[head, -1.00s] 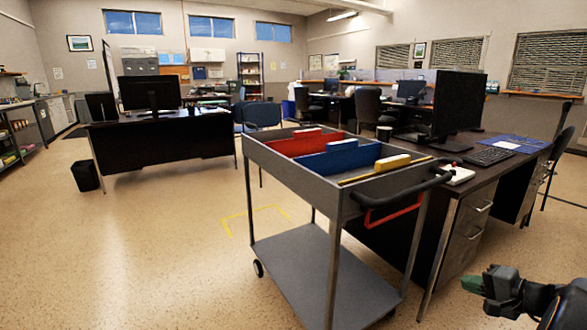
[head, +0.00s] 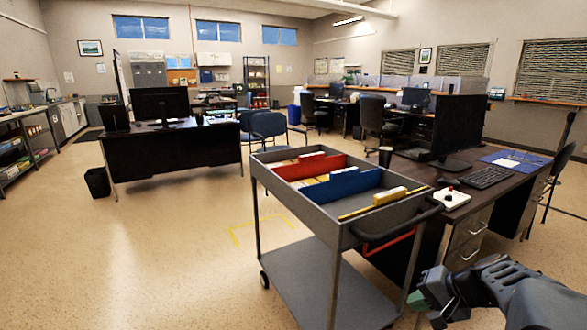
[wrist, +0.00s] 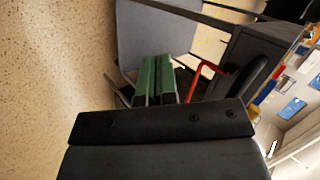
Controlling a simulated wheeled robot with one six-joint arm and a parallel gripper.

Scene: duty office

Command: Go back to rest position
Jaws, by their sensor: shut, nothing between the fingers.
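My gripper (head: 420,307) is at the lower right of the head view, in front of the cart's near right corner and low beside the desk. In the wrist view its two green fingers (wrist: 156,80) lie side by side, shut, with nothing held between them. The grey cart (head: 300,222) stands just beyond and left of it; the cart's lower shelf and red bar also show in the wrist view. From these views I cannot tell the exact gap between the gripper and the cart.
The cart's top tray holds red (head: 309,168) and blue (head: 343,187) dividers with folders. A black bin (head: 97,182) is far left. The left floor is clear.

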